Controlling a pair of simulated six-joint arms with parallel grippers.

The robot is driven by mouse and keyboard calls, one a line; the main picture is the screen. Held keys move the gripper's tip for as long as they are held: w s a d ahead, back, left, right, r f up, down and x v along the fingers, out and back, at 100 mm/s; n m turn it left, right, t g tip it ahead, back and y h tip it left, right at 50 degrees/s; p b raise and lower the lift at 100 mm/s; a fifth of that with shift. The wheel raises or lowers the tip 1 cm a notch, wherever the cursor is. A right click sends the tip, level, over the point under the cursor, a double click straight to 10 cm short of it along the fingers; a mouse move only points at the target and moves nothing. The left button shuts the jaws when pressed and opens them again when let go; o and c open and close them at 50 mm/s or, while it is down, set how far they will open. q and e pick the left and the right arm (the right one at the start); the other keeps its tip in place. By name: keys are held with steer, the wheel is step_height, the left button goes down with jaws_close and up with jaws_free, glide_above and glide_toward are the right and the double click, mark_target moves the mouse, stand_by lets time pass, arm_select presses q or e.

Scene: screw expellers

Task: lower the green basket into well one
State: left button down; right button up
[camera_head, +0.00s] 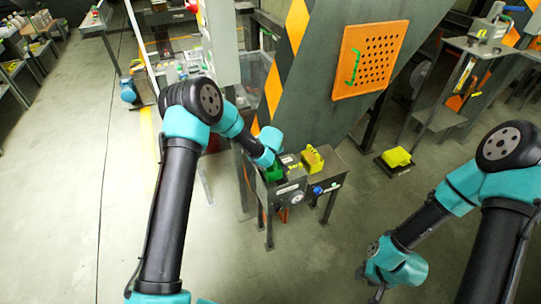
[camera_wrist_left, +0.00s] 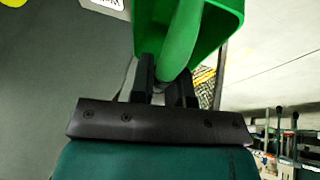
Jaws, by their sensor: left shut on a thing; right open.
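The green basket (camera_head: 273,174) is at the left end of the small grey machine bench (camera_head: 290,189), under the end of my left arm. In the left wrist view, my left gripper (camera_wrist_left: 166,88) is shut on the handle of the green basket (camera_wrist_left: 228,22). In the head view my left fingers are hidden. I cannot tell how deep the basket sits relative to the well, as the arm covers the opening. My right gripper (camera_head: 374,285) is open and empty, low over the floor at the right.
A yellow basket (camera_head: 313,159) stands on the same bench, right of the green one. Another yellow piece (camera_head: 397,157) lies on a low dark stand. A thick grey post with an orange perforated panel (camera_head: 370,60) rises behind the bench.

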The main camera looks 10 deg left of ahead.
arm_select(q)
step_height(320, 180, down, 13)
stand_by(1.3)
stand_by(0.7)
steer(key=shift+s+a+f, duration=0.1)
steer(key=shift+f, duration=0.7)
stand_by(0.7)
steer(key=c, duration=0.6)
jaws_free()
steer(key=shift+r, duration=5.1)
